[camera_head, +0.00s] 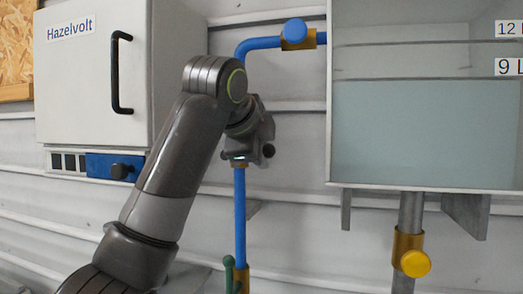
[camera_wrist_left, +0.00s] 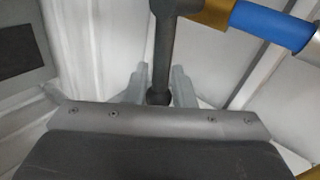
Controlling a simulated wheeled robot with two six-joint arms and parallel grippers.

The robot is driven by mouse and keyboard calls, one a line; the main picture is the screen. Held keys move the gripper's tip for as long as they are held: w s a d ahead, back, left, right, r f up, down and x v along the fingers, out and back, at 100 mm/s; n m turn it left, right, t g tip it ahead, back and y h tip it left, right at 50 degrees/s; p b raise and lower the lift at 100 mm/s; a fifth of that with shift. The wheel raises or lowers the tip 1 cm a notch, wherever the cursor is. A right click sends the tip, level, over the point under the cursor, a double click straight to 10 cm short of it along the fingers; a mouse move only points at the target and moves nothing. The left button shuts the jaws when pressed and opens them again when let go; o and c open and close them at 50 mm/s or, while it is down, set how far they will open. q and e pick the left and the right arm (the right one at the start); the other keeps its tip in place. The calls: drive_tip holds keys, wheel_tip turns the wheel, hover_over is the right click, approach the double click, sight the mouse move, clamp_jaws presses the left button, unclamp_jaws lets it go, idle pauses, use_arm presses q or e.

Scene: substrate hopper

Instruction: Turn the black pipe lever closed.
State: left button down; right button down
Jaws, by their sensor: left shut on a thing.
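The black pipe lever (camera_wrist_left: 162,50) runs down from a brass valve body (camera_wrist_left: 212,12) on the blue pipe in the left wrist view. Its rounded end lies between the two fingers of my left gripper (camera_wrist_left: 159,92), which is shut on it. In the head view my left gripper (camera_head: 262,145) is at the vertical blue pipe (camera_head: 240,210) and covers most of the valve and lever. A dark round end shows beside the fingers there. My right gripper is in neither view.
A white Hazelvolt cabinet (camera_head: 90,90) with a black handle hangs at left, above a blue panel (camera_head: 110,166). A clear tank (camera_head: 420,135) stands at right. Other valves have a blue knob (camera_head: 295,31), a yellow knob (camera_head: 415,263) and a green lever (camera_head: 229,270).

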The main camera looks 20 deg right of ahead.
use_arm(q)
drive_tip(key=shift+d+f+m+y+b, duration=0.1)
drive_tip(key=shift+f+m+y+b, duration=0.25)
drive_tip(key=shift+f, duration=0.2)
drive_tip(key=c, duration=1.5)
unclamp_jaws()
drive_tip(key=shift+s, duration=0.1)
drive_tip(key=shift+s+a+r+t+b, duration=0.25)
drive_tip(key=shift+s+r+t+b, duration=0.05)
drive_tip(key=shift+b, duration=0.1)
drive_tip(key=shift+b+v, duration=3.35)
drive_tip(key=shift+v, duration=4.85)
